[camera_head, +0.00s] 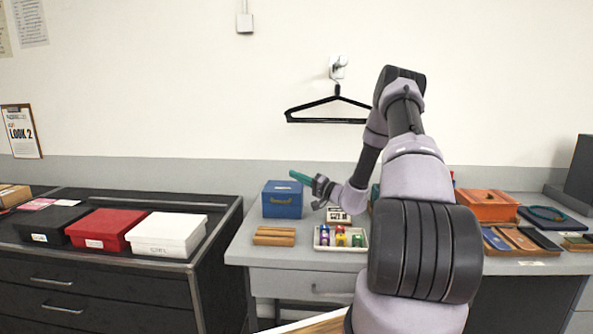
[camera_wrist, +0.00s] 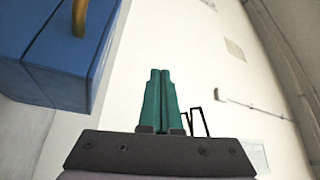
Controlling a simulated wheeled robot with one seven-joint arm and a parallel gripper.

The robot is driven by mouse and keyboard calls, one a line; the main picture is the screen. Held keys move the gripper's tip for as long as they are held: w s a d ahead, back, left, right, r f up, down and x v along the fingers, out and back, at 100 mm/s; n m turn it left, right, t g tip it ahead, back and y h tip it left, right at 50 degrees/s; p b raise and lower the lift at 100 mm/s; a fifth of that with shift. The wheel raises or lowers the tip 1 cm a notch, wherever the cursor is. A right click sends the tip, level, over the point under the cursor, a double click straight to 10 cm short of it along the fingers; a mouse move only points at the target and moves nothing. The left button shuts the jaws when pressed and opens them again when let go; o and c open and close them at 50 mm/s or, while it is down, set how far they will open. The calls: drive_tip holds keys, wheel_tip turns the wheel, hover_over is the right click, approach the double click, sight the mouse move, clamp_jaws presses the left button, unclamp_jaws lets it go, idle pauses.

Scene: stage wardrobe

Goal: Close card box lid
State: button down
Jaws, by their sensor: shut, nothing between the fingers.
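A blue box (camera_head: 282,205) stands on the light grey counter, and I take it to be the card box. Its lid looks down, with a thin seam between lid and body. In the wrist view the blue box (camera_wrist: 50,50) fills the upper left, with a gold-coloured clasp or handle (camera_wrist: 80,15) on its face. My gripper (camera_head: 293,174) has green fingers and is just above and right of the box's top in the head view. In the wrist view my gripper (camera_wrist: 160,74) is shut and empty, its fingertips together, with a visible gap to the box.
Wooden blocks (camera_head: 274,236) and a white tray (camera_head: 320,246) of small coloured items stand in front of the box. A black hanger (camera_head: 327,118) hangs on the wall behind. Red (camera_head: 104,228) and white (camera_head: 168,233) boxes are on the dark dresser at left.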

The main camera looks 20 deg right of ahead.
drive_tip(key=shift+s+a+f, duration=0.2)
drive_tip(key=shift+s+f, duration=0.2)
drive_tip(key=shift+f, duration=0.15)
drive_tip(key=shift+s+a+f, duration=0.15)
drive_tip(key=shift+s+f, duration=0.2)
drive_tip(key=shift+f, duration=0.2)
